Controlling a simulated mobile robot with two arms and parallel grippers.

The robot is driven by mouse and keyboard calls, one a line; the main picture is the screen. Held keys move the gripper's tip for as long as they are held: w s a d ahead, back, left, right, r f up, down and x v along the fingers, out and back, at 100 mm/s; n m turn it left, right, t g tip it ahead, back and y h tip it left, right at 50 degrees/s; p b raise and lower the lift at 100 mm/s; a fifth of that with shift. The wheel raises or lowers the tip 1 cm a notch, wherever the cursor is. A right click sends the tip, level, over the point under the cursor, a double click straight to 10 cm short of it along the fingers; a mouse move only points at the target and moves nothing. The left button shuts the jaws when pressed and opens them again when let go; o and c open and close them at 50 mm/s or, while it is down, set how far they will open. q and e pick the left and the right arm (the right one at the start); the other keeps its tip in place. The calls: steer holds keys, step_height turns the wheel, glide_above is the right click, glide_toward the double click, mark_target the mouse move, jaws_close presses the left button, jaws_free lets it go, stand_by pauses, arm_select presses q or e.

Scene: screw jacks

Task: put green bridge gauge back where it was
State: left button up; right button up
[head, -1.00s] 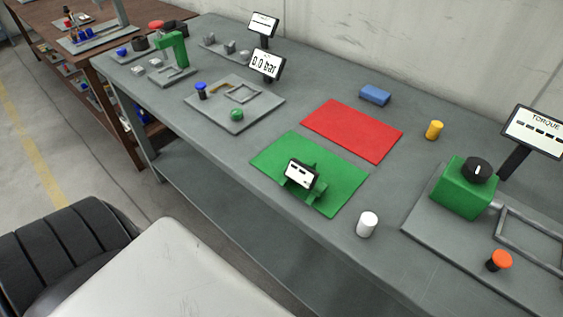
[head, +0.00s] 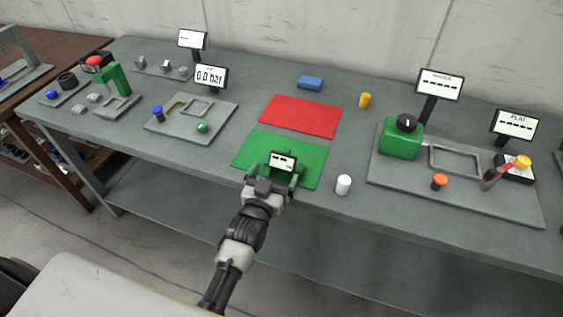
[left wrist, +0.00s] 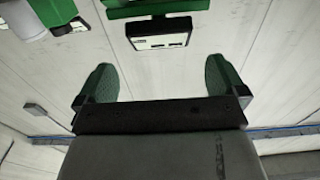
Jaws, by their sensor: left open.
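The green bridge gauge, with a small white display (head: 283,161) on it, stands on the green mat (head: 252,150). My left gripper (head: 272,184) is at the mat's front edge, right by the gauge's near side, and hides part of its base. In the left wrist view its two fingers (left wrist: 160,82) are spread with nothing between them. There the gauge's display (left wrist: 160,38) and green body (left wrist: 150,8) lie beyond the fingertips, at the top. My right gripper is not in view.
A red mat (head: 300,116) lies behind the green one. A white cylinder (head: 343,185) stands close to the right. Right of it is a plate with a green block (head: 401,138) and an orange knob (head: 439,181). A grey plate (head: 160,124) with a green ball lies left.

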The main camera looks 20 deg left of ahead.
mark_target(282, 158)
arm_select(q)
steer(key=shift+w, duration=1.1)
steer(key=shift+w+r+p, duration=0.1)
steer(key=shift+w+p, duration=0.3)
steer(key=shift+w, duration=0.15)
steer(key=w+p, duration=0.1)
steer(key=w, duration=0.2)
steer(key=shift+w+d, duration=0.1)
steer(key=shift+w, duration=0.1)
steer(key=shift+w+f, duration=0.25)
steer(key=shift+w, duration=0.2)
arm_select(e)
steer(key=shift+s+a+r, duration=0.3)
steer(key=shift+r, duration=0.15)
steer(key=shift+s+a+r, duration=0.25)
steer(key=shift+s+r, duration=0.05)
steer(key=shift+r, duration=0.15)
arm_select(q)
steer(key=shift+s, duration=0.1)
steer(key=shift+r, duration=0.1)
steer(key=c, duration=1.2)
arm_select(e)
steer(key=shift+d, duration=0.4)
arm_select(q)
steer(key=shift+o, duration=0.2)
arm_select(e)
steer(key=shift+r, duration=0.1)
